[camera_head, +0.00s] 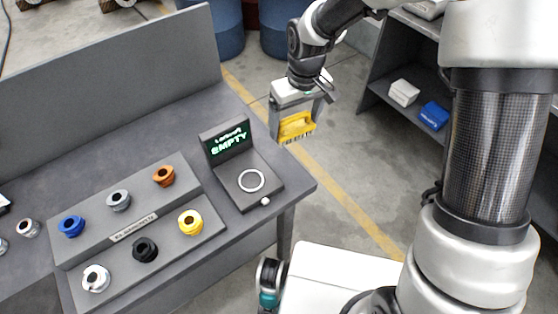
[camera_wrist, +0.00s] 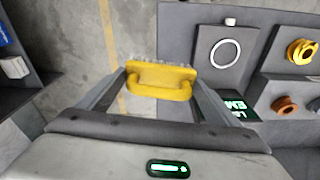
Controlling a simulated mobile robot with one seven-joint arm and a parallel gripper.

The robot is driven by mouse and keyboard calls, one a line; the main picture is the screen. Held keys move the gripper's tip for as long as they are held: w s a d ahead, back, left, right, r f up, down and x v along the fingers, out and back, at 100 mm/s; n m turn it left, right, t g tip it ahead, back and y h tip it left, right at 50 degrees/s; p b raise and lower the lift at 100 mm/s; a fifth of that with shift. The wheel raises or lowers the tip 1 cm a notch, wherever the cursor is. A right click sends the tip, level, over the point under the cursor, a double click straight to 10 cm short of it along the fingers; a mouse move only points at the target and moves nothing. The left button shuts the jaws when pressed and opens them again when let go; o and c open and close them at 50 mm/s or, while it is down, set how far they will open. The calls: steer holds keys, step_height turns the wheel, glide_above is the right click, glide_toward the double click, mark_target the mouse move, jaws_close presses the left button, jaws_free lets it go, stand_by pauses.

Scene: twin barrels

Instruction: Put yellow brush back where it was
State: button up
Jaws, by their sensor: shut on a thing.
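The yellow brush (camera_head: 297,126) has a yellow handle and pale bristles. My gripper (camera_head: 296,122) is shut on it and holds it in the air past the right end of the grey table. In the wrist view the brush (camera_wrist: 160,80) sits between the two fingers of my gripper (camera_wrist: 158,88), with its bristles facing away from the palm. A grey shelf unit (camera_head: 383,92) stands at the right in the head view, with a white brush-like item (camera_head: 404,92) and a blue one (camera_head: 434,115) on its lower board.
The grey table (camera_head: 305,184) carries a device with a ring and a screen reading "EMPTY" (camera_head: 229,141). A stepped rack (camera_head: 130,232) holds several coloured fittings. Blue barrels (camera_head: 218,30) stand behind. Open floor lies between table and shelf.

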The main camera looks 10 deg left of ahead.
steer(key=shift+n, duration=0.6)
steer(key=a+r, duration=0.1)
steer(key=s+a+r, duration=0.1)
steer(key=a, duration=0.1)
steer(key=shift+a+r, duration=0.15)
steer(key=shift+r, duration=0.25)
steer(key=shift+s+a+f, duration=0.15)
steer(key=shift+a+f, duration=0.1)
step_height(320, 180, down, 9)
steer(key=shift+f, duration=0.1)
steer(key=shift+f+b, duration=0.45)
steer(key=shift+b, duration=0.15)
steer(key=o, duration=0.9)
steer(key=shift+r, duration=0.1)
